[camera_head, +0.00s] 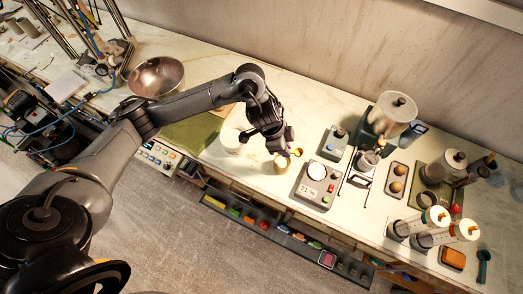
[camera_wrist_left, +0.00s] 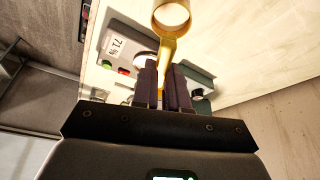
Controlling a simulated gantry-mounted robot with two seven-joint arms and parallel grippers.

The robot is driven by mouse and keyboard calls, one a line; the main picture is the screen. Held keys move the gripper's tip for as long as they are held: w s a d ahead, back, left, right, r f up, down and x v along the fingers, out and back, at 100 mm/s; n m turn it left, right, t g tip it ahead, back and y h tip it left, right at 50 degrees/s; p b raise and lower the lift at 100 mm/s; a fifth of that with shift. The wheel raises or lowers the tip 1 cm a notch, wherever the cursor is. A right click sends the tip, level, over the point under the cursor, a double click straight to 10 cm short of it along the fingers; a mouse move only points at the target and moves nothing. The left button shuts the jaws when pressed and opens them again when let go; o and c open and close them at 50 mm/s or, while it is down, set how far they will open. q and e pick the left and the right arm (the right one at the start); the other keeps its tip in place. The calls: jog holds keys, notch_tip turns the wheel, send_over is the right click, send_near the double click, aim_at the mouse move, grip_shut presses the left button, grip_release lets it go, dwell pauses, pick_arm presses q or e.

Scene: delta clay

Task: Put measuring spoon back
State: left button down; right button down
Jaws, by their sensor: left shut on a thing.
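The measuring spoon is gold-yellow. In the left wrist view its round bowl (camera_wrist_left: 172,16) is at the top and its handle runs down between my fingers. My left gripper (camera_wrist_left: 165,75) is shut on the handle. In the head view the left gripper (camera_head: 288,143) is above the counter, left of the grey scale (camera_head: 316,184). A yellow part of the spoon (camera_head: 297,152) shows at its fingertips. My right gripper is not in view.
A white cup (camera_head: 231,140) and a metal bowl (camera_head: 157,76) are on the left. The counter's back strip is mostly clear.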

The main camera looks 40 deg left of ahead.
pick_arm(q)
jog(key=shift+s+f, duration=0.3)
jog(key=shift+f, duration=0.35)
jog(key=b, duration=0.1)
send_over(264, 149)
jog(key=a, duration=0.1)
jog(key=f, duration=0.7)
jog(key=shift+s, duration=0.4)
jog(key=shift+f, duration=2.05)
jog(key=shift+f, duration=0.1)
jog(key=shift+f+b, duration=0.35)
jog(key=shift+f, duration=0.15)
jog(key=c, duration=1.2)
grip_release()
jog(key=shift+a, duration=0.1)
jog(key=shift+o, duration=0.2)
